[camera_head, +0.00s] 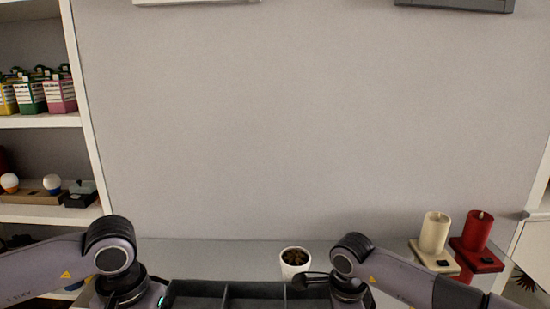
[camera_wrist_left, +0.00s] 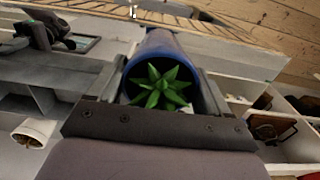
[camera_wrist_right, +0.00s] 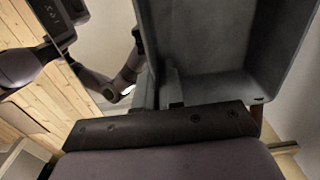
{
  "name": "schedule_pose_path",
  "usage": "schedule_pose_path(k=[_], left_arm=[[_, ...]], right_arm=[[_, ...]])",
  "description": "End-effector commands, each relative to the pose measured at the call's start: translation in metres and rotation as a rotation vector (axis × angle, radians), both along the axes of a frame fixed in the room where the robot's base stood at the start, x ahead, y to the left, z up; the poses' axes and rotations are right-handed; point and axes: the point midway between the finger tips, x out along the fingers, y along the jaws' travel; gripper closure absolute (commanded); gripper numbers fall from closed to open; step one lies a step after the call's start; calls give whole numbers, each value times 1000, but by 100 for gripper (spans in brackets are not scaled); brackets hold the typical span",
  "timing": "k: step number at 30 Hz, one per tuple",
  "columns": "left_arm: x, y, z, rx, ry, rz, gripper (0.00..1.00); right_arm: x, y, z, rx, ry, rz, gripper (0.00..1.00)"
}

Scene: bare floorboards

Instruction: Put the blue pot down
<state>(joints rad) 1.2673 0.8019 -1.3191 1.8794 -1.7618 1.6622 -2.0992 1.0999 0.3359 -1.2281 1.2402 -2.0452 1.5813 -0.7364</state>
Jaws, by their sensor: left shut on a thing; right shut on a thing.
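The blue pot (camera_wrist_left: 170,42) is in the left wrist view, tipped so that its mouth and the spiky green plant (camera_wrist_left: 160,85) inside face the camera. My left gripper (camera_wrist_left: 163,82) is shut on this pot, with a finger on each side. In the head view, the left gripper and the blue pot cannot be made out. My right gripper (camera_wrist_right: 165,88) is shut on a wall of the dark grey divided tray (camera_wrist_right: 230,75). The tray's rim (camera_head: 228,284) shows at the bottom of the head view, partly cut off.
A white pot (camera_head: 295,257) with soil stands on the grey surface behind the tray. A cream candle (camera_head: 434,228) and a red candle (camera_head: 476,229) stand on holders at the right. Shelves (camera_head: 40,122) with boxes stand at the left.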

Motion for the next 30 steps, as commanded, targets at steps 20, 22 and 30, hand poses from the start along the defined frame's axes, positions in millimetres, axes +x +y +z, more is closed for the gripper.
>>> schedule_pose_path(k=[20, 22, 30], left_arm=[[9, -4, 4, -2, -3, 43, 77], [17, -9, 9, -2, -3, 95, 77], [67, -42, 37, -3, -1, 435, 77]], right_arm=[[0, -1, 0, -1, 1, -1, 100], [0, -1, 0, -1, 1, -1, 100], [0, -1, 0, -1, 1, -1, 100]])
